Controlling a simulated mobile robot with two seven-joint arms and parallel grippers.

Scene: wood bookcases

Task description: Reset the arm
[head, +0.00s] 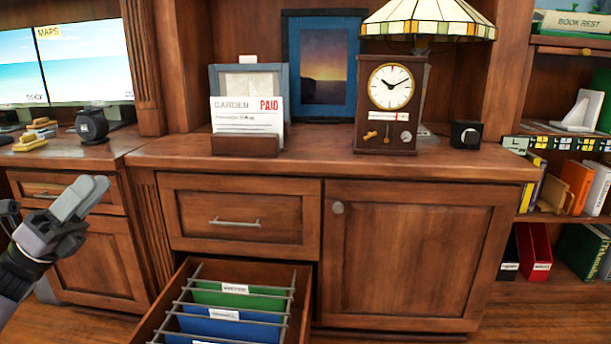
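My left gripper (80,199) is raised at the left of the head view, in front of the left cabinet. Its two grey fingers lie close side by side, pointing up and to the right, and nothing shows between them. It is apart from the furniture and left of the open drawer (302,318). My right gripper does not show.
The open lower drawer juts out with hanging files (232,298). The wood counter (330,167) holds a letter holder (244,146), a clock (388,125), a stained-glass lamp (428,22) and a framed picture (322,65). Bookshelves stand at the right, monitors (85,55) at the left.

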